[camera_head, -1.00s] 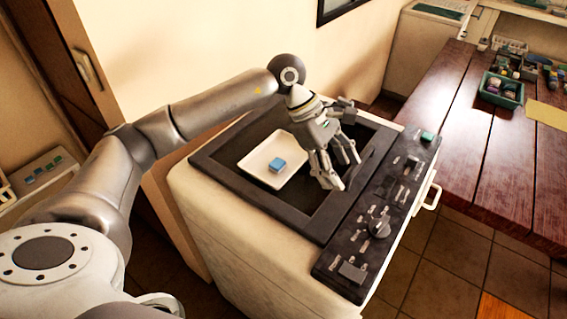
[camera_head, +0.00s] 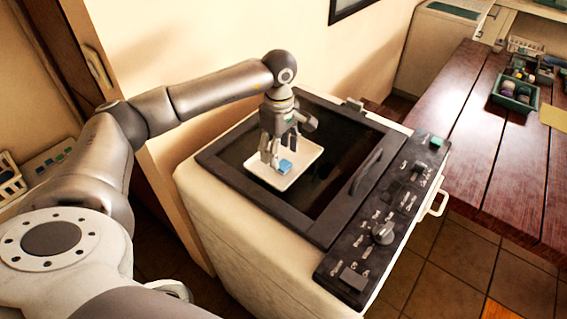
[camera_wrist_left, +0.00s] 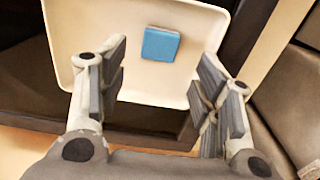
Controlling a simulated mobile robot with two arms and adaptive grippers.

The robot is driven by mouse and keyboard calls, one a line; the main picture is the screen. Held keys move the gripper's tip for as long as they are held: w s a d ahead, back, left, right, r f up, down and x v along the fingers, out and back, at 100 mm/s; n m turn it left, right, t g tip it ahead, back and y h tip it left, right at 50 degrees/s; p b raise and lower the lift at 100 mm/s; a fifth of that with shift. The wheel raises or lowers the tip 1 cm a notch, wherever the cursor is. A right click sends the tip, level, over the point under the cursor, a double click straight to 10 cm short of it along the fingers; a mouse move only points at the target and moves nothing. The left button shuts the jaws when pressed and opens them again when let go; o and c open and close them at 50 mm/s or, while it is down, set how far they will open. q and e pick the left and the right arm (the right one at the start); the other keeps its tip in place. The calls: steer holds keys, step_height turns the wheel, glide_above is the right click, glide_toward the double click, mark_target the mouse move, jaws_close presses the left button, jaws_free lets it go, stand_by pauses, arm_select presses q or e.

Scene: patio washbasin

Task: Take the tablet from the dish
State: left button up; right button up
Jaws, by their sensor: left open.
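The tablet is a small blue block (camera_head: 286,166) lying flat in a shallow white dish (camera_head: 305,152). The dish rests in the dark, framed top of a white cabinet. My left gripper (camera_head: 273,163) points down over the dish with its fingers beside the tablet in the head view. In the left wrist view the tablet (camera_wrist_left: 160,44) lies ahead of the open, empty fingers (camera_wrist_left: 160,85), in line with the gap between them. The white dish (camera_wrist_left: 140,85) spreads behind the fingers. My right gripper is not in view.
A dark control panel with a round knob (camera_head: 382,234) runs along the cabinet's right side, and a dark handle (camera_head: 366,172) stands beside the opening. A wooden table (camera_head: 480,140) at the right carries a green crate (camera_head: 515,93). The wall is close behind.

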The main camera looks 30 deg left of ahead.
arm_select(q)
step_height(320, 180, down, 3)
steer(key=shift+f+p, duration=0.15)
steer(key=shift+p, duration=0.6)
steer(key=shift+w+f, duration=0.1)
steer(key=shift+f, duration=0.2)
steer(key=c, duration=1)
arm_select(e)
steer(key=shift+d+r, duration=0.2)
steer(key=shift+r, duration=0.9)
